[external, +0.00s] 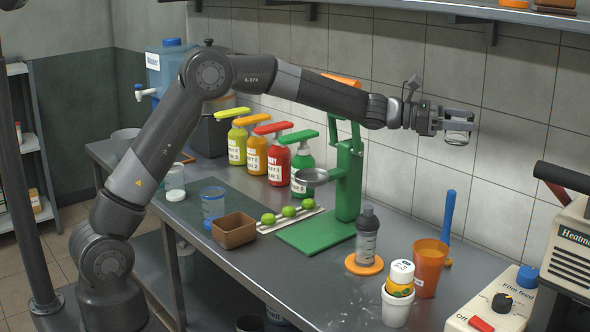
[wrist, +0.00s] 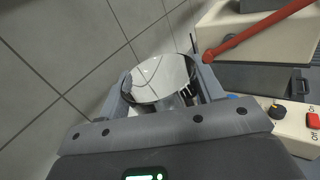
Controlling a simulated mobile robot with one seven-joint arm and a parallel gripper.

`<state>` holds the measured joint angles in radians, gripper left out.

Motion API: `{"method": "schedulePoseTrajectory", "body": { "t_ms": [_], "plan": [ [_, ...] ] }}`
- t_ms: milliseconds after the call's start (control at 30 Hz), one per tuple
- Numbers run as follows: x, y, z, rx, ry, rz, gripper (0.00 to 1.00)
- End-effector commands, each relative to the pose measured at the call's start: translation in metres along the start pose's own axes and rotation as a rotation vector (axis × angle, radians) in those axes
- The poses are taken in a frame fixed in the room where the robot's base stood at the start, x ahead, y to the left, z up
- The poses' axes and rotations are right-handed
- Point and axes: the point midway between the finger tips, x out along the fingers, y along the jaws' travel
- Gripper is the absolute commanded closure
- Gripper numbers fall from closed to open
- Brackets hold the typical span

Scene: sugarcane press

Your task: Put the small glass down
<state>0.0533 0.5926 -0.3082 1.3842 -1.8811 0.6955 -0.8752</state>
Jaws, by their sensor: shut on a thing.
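The small glass (external: 457,137) is clear and hangs in my gripper (external: 459,120), high above the right part of the counter and near the tiled wall. In the wrist view the glass (wrist: 160,80) shows as a round clear shape between the two fingers of my gripper (wrist: 163,85), which is shut on it. Its contents cannot be made out. The grey metal counter (external: 300,262) lies well below it.
A green press (external: 345,185) stands mid-counter. A shaker (external: 367,235) on an orange coaster, an orange cup (external: 429,268) and a white cup (external: 396,306) stand at the right front.

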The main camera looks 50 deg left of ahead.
Motion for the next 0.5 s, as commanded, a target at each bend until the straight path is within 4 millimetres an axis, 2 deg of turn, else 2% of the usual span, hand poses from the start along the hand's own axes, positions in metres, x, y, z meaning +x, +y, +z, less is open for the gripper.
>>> {"method": "schedulePoseTrajectory", "body": {
  "t_ms": [33,100,300,500],
  "plan": [
    [-0.002,0.012,-0.030,-0.009,0.007,0.024,0.66],
    [-0.006,0.027,-0.066,-0.009,0.011,0.062,0.66],
    [-0.028,0.066,-0.165,-0.009,0.021,0.189,0.66],
    [-0.059,0.096,-0.251,-0.005,0.032,0.329,0.66]
  ]
}}
